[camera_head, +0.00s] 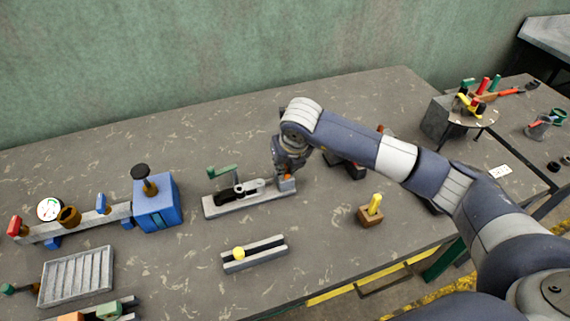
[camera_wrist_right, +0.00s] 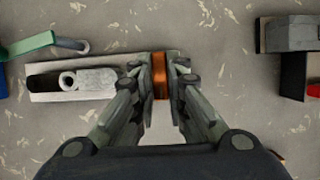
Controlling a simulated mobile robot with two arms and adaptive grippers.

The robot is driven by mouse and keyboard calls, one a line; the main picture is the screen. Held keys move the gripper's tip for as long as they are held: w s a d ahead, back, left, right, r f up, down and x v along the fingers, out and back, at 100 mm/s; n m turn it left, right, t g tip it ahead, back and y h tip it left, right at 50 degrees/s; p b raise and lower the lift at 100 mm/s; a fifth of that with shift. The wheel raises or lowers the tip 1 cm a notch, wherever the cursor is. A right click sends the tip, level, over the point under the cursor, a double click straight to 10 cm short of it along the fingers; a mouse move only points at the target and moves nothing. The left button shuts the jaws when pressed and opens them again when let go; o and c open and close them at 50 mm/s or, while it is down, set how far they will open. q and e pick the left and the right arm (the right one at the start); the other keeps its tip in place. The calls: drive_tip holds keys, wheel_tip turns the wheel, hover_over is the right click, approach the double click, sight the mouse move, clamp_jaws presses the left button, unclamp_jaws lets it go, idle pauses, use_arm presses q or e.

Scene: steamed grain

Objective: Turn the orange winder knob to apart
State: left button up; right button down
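The orange winder knob (camera_wrist_right: 160,76) stands at the right end of a grey base plate (camera_head: 230,205), and a little of its orange (camera_head: 287,178) shows below the gripper in the head view. My right gripper (camera_wrist_right: 160,80) points down over it, with one finger against each side; it is shut on the knob. The gripper (camera_head: 286,170) hides most of the knob in the head view. My left gripper is not in view.
A blue box (camera_head: 156,205) with a black-topped knob stands left of the plate. A rail with a yellow ball (camera_head: 239,254) lies in front. A brown block with a yellow peg (camera_head: 371,214) is at the right. Dark parts (camera_head: 352,170) lie behind my right arm.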

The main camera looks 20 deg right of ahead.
drive_tip(key=shift+f+n+b, duration=0.1)
drive_tip(key=shift+n+b, duration=0.3)
drive_tip(key=shift+b, duration=0.35)
drive_tip(key=n+y+b, duration=0.1)
drive_tip(key=n+b, duration=0.1)
drive_tip(key=b, duration=0.1)
drive_tip(key=n+y+b, duration=0.1)
drive_tip(key=n+b, duration=0.1)
drive_tip(key=b, duration=0.1)
drive_tip(key=shift+w+d+f+n, duration=0.1)
drive_tip(key=shift+w+d+n, duration=0.1)
drive_tip(key=shift+n, duration=0.2)
drive_tip(key=n+g+y+b, duration=0.1)
drive_tip(key=n+b, duration=0.1)
drive_tip(key=shift+n, duration=0.3)
drive_tip(key=n+b, duration=0.1)
drive_tip(key=n, duration=0.1)
drive_tip(key=n+g+y+b, duration=0.1)
drive_tip(key=n, duration=0.1)
drive_tip(key=shift+w+d+r+n+b, duration=0.1)
drive_tip(key=shift+r+n+b, duration=0.1)
drive_tip(key=shift+n+b, duration=0.1)
drive_tip(key=n+g+b, duration=0.1)
drive_tip(key=n+g, duration=0.1)
drive_tip(key=n, duration=0.3)
drive_tip(key=shift+r, duration=0.1)
drive_tip(key=shift+g, duration=0.3)
drive_tip(key=c, duration=1.6)
unclamp_jaws()
